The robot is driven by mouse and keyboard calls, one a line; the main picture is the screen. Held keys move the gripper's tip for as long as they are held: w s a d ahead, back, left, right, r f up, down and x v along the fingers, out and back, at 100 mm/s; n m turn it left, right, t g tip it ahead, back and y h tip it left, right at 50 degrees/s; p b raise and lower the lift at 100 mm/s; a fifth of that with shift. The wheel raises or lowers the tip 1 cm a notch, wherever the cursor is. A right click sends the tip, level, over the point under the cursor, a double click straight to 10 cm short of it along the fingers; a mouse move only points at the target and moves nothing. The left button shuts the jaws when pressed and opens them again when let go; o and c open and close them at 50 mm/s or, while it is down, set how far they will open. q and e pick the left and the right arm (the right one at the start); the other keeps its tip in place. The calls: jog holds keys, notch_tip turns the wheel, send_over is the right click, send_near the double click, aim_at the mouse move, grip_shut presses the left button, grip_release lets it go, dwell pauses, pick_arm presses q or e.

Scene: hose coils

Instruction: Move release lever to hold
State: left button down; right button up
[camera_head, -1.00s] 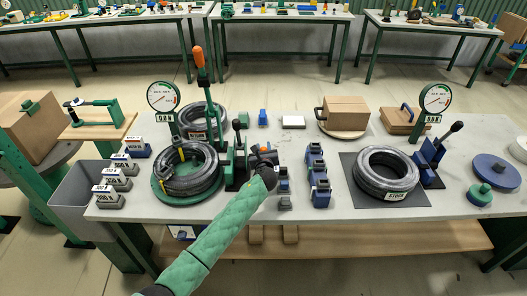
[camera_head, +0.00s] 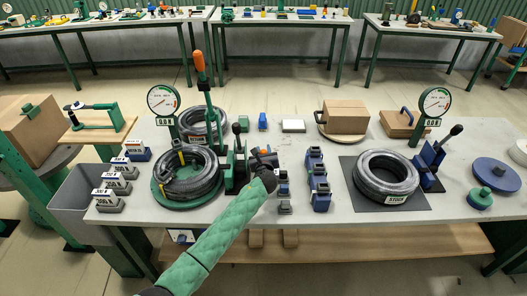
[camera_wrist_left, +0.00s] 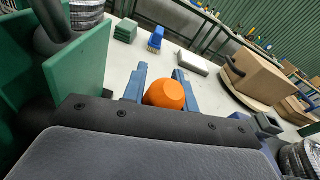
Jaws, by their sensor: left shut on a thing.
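A green clamp stand (camera_head: 228,172) stands beside the left hose coil (camera_head: 186,172). My left gripper (camera_head: 263,158) is just right of the stand. In the left wrist view the blue fingers of my left gripper (camera_wrist_left: 160,88) are closed around an orange knob (camera_wrist_left: 164,95). The knob's shaft is hidden, so I cannot tell for certain that it is the release lever. Green plates of the stand (camera_wrist_left: 85,75) rise at the left there. My right gripper is not in view.
A gauge (camera_head: 163,100) stands behind the left coil. Blue blocks (camera_head: 318,180) stand right of my gripper. Farther right are a second coil (camera_head: 386,178) on a dark mat, another gauge (camera_head: 434,103) and a box (camera_head: 346,117). A grey bin (camera_head: 85,195) is at the left.

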pick_arm(q)
jog(key=shift+s+f, duration=0.15)
jog(key=shift+f, duration=0.35)
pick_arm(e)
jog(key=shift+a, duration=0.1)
pick_arm(q)
jog(key=c, duration=1.2)
grip_release()
jog(key=shift+o, duration=0.4)
jog(key=shift+w, duration=0.2)
jog(key=shift+s+r, duration=0.15)
jog(key=shift+r, duration=0.05)
jog(key=shift+s, duration=0.25)
jog(key=s+b, duration=0.2)
jog(key=s, duration=0.5)
jog(key=shift+r, duration=0.35)
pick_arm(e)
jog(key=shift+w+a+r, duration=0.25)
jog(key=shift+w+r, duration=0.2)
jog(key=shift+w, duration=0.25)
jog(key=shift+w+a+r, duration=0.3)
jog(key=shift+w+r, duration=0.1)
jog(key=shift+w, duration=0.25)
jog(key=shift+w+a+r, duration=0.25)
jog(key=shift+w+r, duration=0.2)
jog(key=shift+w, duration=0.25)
pick_arm(q)
jog(key=shift+d, duration=0.1)
